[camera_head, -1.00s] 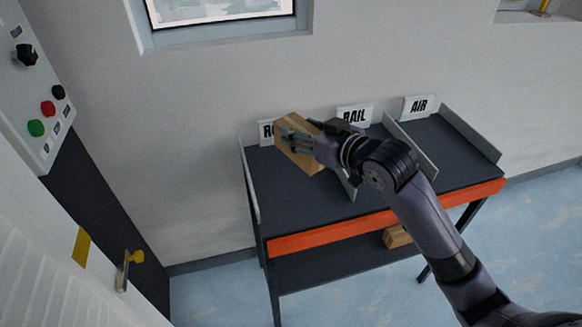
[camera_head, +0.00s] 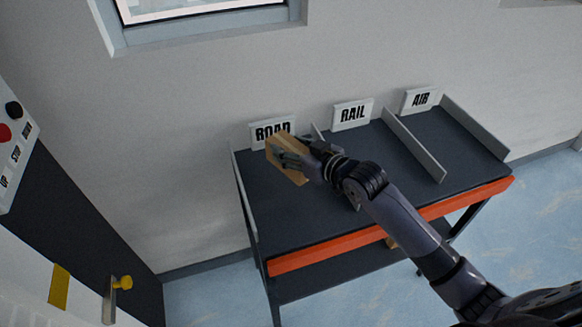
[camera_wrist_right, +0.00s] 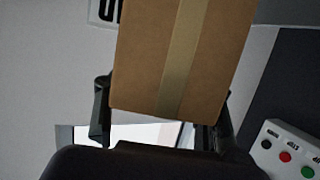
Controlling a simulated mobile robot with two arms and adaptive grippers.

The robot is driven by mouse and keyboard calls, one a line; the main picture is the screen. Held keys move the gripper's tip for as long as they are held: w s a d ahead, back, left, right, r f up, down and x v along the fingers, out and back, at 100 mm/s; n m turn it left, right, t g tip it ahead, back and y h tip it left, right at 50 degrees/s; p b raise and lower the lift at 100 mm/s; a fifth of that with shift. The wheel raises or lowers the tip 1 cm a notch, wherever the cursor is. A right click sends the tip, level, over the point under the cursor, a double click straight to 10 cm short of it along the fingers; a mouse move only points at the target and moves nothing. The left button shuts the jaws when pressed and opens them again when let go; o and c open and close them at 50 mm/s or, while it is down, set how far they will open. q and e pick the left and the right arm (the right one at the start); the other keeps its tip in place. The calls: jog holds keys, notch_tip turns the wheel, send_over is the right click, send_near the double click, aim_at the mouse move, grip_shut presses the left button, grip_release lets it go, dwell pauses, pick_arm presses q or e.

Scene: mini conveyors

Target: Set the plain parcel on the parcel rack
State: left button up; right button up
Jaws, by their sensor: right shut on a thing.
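The plain parcel (camera_head: 286,161) is a brown cardboard box with a strip of tape. My right gripper (camera_head: 294,160) is shut on it in the head view, over the left bay of the parcel rack, in front of the ROAD sign (camera_head: 272,132). In the right wrist view the parcel (camera_wrist_right: 180,60) fills the middle between the fingers. I cannot tell whether it touches the rack. The parcel rack (camera_head: 285,218) has a dark top, dividers and an orange front edge. My left gripper is not in view.
Signs read RAIL (camera_head: 352,114) and AIR (camera_head: 418,99) behind the other bays. A divider (camera_head: 414,146) separates these bays. Another brown box (camera_head: 391,243) shows partly on the lower shelf, behind my arm. A control panel (camera_head: 14,145) and a yellow-knobbed latch (camera_head: 121,284) are at left.

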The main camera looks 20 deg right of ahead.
jog(key=shift+f, duration=3.4)
jog(key=shift+f, duration=0.15)
jog(key=o, duration=1.3)
jog(key=v, duration=1.2)
jog(key=shift+b, duration=0.4)
jog(key=shift+s, duration=0.1)
